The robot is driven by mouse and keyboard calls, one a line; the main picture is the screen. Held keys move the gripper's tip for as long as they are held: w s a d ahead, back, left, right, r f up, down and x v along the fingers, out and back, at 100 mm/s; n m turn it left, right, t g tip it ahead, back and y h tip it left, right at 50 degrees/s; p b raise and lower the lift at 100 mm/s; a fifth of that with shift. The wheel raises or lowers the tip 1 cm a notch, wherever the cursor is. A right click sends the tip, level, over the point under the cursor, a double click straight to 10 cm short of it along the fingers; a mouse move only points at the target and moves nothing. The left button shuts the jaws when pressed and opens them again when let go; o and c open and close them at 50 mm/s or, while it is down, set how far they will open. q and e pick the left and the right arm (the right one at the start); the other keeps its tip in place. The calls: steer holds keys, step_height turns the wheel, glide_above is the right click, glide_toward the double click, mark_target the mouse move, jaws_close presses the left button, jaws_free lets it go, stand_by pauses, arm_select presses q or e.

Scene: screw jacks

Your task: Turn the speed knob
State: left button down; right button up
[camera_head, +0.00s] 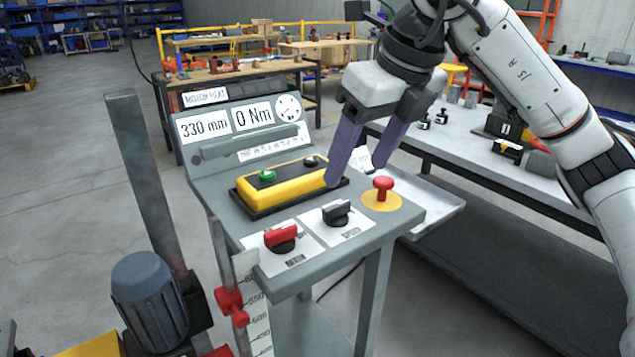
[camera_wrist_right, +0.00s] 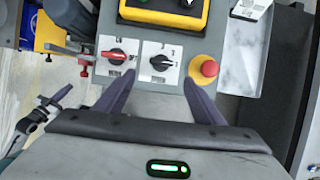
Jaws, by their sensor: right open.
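Two rotary knobs sit on white plates on the console's sloped top: a red-handled knob (camera_head: 282,237) on the left and a black knob (camera_head: 337,212) to its right. The wrist view shows the red knob (camera_wrist_right: 117,56) and the black knob (camera_wrist_right: 161,62) too. My right gripper (camera_head: 355,177) is open and empty above the console's right side, apart from both knobs. In the wrist view its fingers (camera_wrist_right: 159,80) point toward the black knob. What looks like my left gripper (camera_wrist_right: 52,98) shows small at the wrist view's left.
A red mushroom button (camera_head: 382,186) on a yellow disc stands right of the black knob. A yellow button box (camera_head: 285,184) lies behind the knobs. The display panel (camera_head: 240,122) reads 330 mm and 0 Nm. A grey side tray (camera_head: 440,208) juts out on the right.

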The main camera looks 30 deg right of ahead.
mark_target(338, 206)
steer(key=x, duration=0.5)
steer(key=shift+w+d+f, duration=0.15)
steer(key=shift+f, duration=0.05)
steer(key=x, duration=0.4)
steer(key=shift+w+f, duration=0.15)
steer(key=shift+w, duration=0.05)
steer(key=shift+w+f, duration=0.1)
steer(key=shift+f, duration=0.1)
arm_select(q)
steer(key=shift+f, duration=0.3)
arm_select(e)
steer(key=c, duration=1)
